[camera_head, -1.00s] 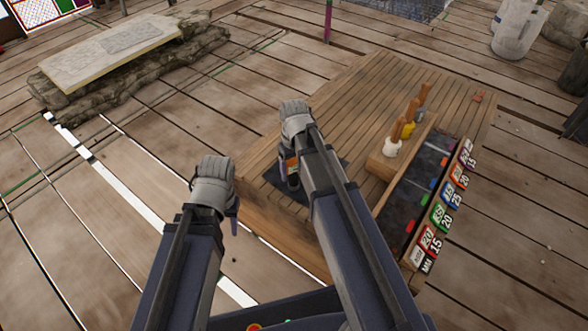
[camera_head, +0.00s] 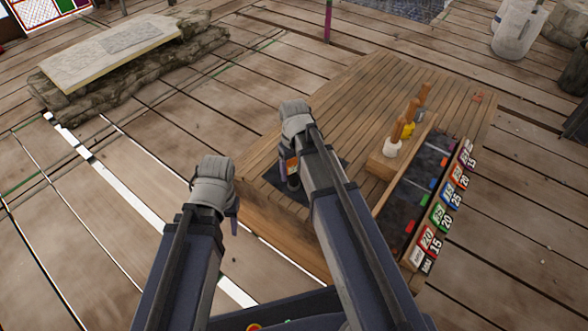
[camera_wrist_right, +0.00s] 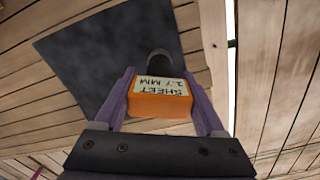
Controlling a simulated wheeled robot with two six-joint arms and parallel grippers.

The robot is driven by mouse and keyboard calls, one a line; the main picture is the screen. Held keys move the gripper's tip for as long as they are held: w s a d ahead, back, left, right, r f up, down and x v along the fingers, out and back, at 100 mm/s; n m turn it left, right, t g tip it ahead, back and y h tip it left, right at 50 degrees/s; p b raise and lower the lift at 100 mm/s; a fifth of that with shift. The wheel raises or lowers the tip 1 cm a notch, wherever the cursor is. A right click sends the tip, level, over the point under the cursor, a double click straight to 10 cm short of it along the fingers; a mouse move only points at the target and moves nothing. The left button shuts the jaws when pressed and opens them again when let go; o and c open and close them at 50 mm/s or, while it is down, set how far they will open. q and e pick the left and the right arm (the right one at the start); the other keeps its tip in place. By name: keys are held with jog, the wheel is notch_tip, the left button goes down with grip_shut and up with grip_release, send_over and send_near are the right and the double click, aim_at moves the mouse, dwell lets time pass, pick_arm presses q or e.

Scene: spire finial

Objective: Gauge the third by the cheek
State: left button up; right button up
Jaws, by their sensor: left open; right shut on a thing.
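My right gripper (camera_head: 288,160) is over the dark mat (camera_head: 319,182) on the wooden table. It is shut on an orange block (camera_wrist_right: 160,103), which has a pale label reading "SHEET" and a size in MM; I cannot read the number for sure. A grey round-ended piece (camera_wrist_right: 159,63) shows just beyond the block, over the mat; I cannot tell whether they touch. In the head view a small dark upright piece (camera_head: 293,182) is just below the block. My left gripper (camera_head: 234,205) is open and empty, left of the table.
On the table (camera_head: 350,100), a wooden rack (camera_head: 381,165) holds several tools with orange handles. Beside it is a dark tray (camera_head: 405,203) with coloured pieces and a row of coloured number labels (camera_head: 441,217). A stone slab bench (camera_head: 115,50) stands far left.

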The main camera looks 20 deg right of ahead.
aim_at(294, 161)
jog(key=shift+r+p, duration=2.35)
jog(key=shift+r, duration=0.15)
jog(key=shift+f, duration=0.15)
jog(key=shift+f+b, duration=2.25)
jog(key=shift+b, duration=0.15)
jog(key=o, duration=1.5)
jog(key=shift+r, duration=0.1)
